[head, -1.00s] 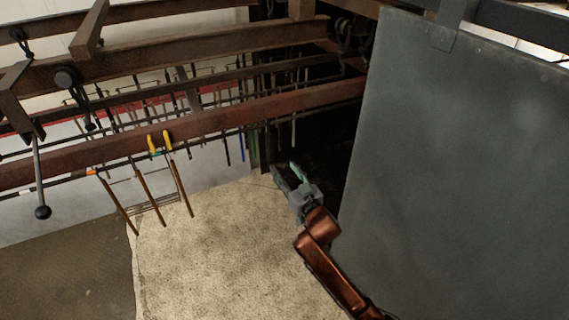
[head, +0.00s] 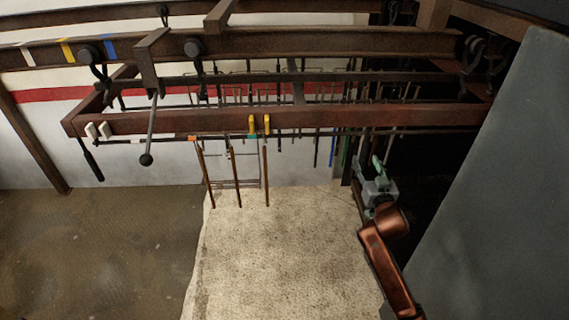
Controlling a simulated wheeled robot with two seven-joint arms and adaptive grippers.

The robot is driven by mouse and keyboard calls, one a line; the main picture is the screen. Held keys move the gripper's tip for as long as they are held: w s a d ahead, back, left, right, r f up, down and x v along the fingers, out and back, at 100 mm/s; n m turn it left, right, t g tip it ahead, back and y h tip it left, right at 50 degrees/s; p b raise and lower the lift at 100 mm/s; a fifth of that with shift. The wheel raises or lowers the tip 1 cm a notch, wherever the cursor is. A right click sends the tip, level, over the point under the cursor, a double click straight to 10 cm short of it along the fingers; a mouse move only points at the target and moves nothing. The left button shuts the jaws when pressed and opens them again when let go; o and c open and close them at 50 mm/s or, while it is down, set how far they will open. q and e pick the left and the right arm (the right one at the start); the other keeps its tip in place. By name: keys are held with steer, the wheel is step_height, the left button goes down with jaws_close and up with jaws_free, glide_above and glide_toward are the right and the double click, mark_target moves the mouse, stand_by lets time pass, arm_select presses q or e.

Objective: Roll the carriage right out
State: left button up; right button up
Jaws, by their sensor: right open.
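The carriage (head: 330,117) is a long rusty-brown frame hung by dark rollers (head: 193,48) from an overhead rail (head: 300,42). Many thin rods and tools hang from it, some with yellow grips (head: 252,124). A black handle (head: 92,160) hangs at its left end, near two pale tags (head: 97,130). A lever with a ball knob (head: 146,159) hangs down from a bracket on the rail. My right gripper (head: 369,168) is open and empty, below the carriage's right part and apart from the black handle. My left gripper is out of view.
White, yellow (head: 67,50) and blue (head: 110,47) bands mark the rail's left part. A large grey panel (head: 500,190) stands at the right, close to my right arm. A pale mat (head: 285,255) lies on the brown floor (head: 90,250). The floor at left is clear.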

mark_target(363, 158)
steer(key=shift+w+f+b, duration=0.15)
steer(key=shift+w+b, duration=0.15)
steer(key=shift+w, duration=0.55)
steer(key=shift+w+r, duration=0.15)
steer(key=shift+r, duration=0.05)
steer(key=shift+w+a, duration=0.1)
steer(key=shift+w, duration=0.95)
jaws_close()
steer(key=shift+f, duration=0.1)
